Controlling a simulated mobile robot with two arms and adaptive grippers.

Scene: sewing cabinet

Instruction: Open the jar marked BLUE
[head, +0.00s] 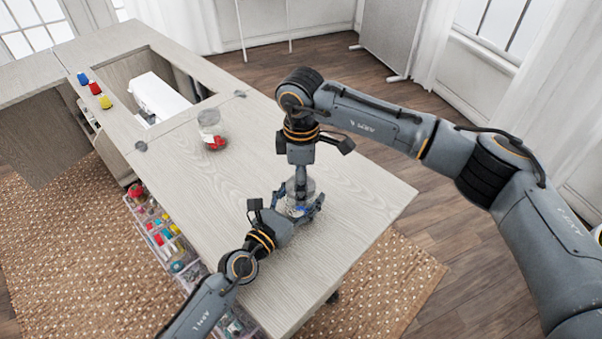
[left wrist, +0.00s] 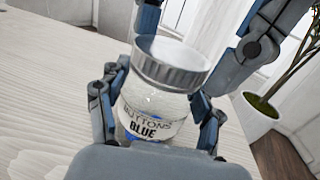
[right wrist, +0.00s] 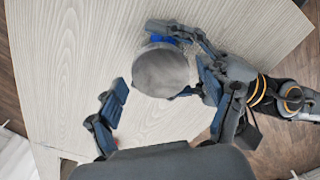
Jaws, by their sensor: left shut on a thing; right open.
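The jar marked BLUE (left wrist: 146,125) is clear with a grey metal lid (left wrist: 172,64) on it. It stands upright near the front of the table, and blue pieces show low inside. My left gripper (head: 299,212) is shut around the jar's body below the lid, and its label shows in the left wrist view. My right gripper (right wrist: 162,94) is open above the jar, pointing down. In the right wrist view the lid lies roughly between its fingers, nearer the right one. Whether a finger touches the lid is unclear.
Another clear jar (head: 209,124) with red pieces stands farther back on the table (head: 350,190). Blue, red and yellow spools (head: 94,88) stand at the left beside a white sewing machine (head: 158,97). Clear bins (head: 165,235) hang along the table's left side.

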